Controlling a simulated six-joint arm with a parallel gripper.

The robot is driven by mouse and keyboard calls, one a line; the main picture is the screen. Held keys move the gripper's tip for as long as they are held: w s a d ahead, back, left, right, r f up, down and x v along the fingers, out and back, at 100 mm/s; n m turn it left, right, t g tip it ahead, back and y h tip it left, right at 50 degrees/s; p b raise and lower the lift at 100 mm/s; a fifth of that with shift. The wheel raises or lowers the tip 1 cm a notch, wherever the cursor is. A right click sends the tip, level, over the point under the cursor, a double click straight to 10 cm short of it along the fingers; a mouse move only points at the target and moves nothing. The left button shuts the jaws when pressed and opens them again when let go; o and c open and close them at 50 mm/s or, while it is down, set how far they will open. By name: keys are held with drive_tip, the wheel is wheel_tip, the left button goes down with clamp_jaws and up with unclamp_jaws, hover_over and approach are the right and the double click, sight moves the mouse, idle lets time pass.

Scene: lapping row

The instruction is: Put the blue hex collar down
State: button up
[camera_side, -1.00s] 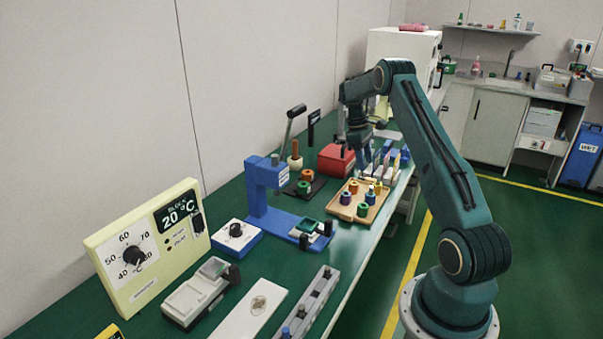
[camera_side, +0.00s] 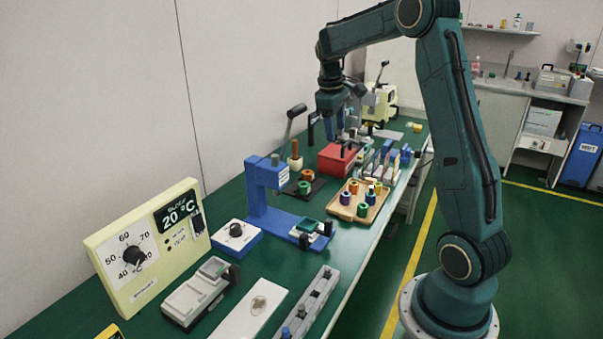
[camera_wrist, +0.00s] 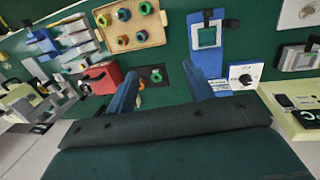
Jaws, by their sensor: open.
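A wooden tray (camera_side: 377,207) holds several small coloured collars, and it also shows at the top of the wrist view (camera_wrist: 160,38). A purple-blue collar (camera_side: 345,198) stands at the tray's left side; I cannot tell whether it is the blue hex collar. A green collar (camera_side: 362,210) and an orange collar (camera_side: 353,187) stand near it. My gripper (camera_side: 335,132) is raised behind the tray, above the area of the red box. In the wrist view my gripper (camera_wrist: 160,72) has its two blue fingers apart, with nothing between them.
A red box (camera_side: 335,158) stands behind the tray. A dark mat (camera_side: 317,184) with green and orange pieces lies left of it, beside a blue press (camera_side: 262,195). A rack with upright plates (camera_side: 388,160) stands close behind the tray.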

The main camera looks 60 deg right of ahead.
drive_tip(key=s+a+r+t, duration=0.2)
drive_tip(key=s+a+r, duration=0.15)
drive_tip(key=a, duration=0.55)
drive_tip(key=s+a+r+t, duration=0.25)
drive_tip(key=a+r, duration=0.25)
drive_tip(key=a, duration=0.4)
drive_tip(key=s+a+f+t+y, duration=0.1)
drive_tip(key=s+a+f+t, duration=0.1)
drive_tip(key=s+a, duration=1)
drive_tip(key=shift+s+f+y, duration=0.4)
drive_tip(key=shift+s+f, duration=0.2)
drive_tip(key=shift+s, duration=0.05)
